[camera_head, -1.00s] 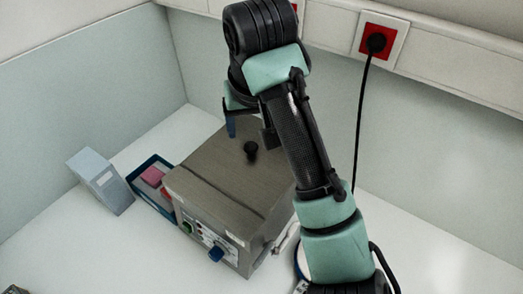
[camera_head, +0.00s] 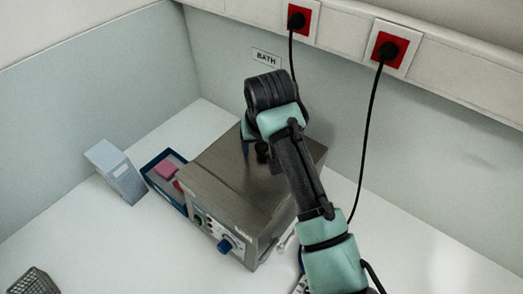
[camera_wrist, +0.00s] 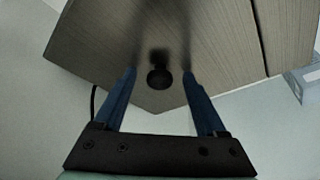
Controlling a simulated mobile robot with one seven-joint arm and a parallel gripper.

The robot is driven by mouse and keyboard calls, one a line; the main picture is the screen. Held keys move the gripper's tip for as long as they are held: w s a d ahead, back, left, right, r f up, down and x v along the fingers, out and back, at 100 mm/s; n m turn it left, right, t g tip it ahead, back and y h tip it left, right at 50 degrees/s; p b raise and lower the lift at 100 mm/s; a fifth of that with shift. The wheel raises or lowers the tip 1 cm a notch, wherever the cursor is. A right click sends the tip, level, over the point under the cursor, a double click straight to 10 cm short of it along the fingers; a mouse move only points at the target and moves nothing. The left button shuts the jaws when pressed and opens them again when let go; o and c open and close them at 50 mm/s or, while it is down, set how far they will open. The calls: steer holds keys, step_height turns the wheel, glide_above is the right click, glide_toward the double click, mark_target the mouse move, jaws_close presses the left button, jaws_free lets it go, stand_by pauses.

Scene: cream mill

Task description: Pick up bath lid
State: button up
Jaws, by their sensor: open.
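The bath (camera_head: 249,224) is a grey metal box with knobs on its front panel. Its flat lid (camera_head: 212,170) lies on top, with a round black knob (camera_head: 262,148) partly hidden by my arm. In the wrist view the lid (camera_wrist: 220,35) fills the upper middle, and its black knob (camera_wrist: 159,77) sits between my two blue fingers. My gripper (camera_wrist: 164,72) is open, with one finger on each side of the knob and visible gaps between. In the head view my gripper (camera_head: 254,152) is over the lid, largely hidden behind my wrist.
A blue tray (camera_head: 152,181) holding a pink item (camera_head: 167,170) stands left of the bath. A pale blue-grey box (camera_head: 116,172) is beyond it. A wire basket (camera_head: 34,282) is at bottom left. Black cables hang from red wall sockets (camera_head: 389,48) behind.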

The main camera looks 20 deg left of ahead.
mark_target(262, 147)
steer(key=shift+r, duration=0.1)
jaws_close()
step_height(262, 147, up, 12)
stand_by(0.7)
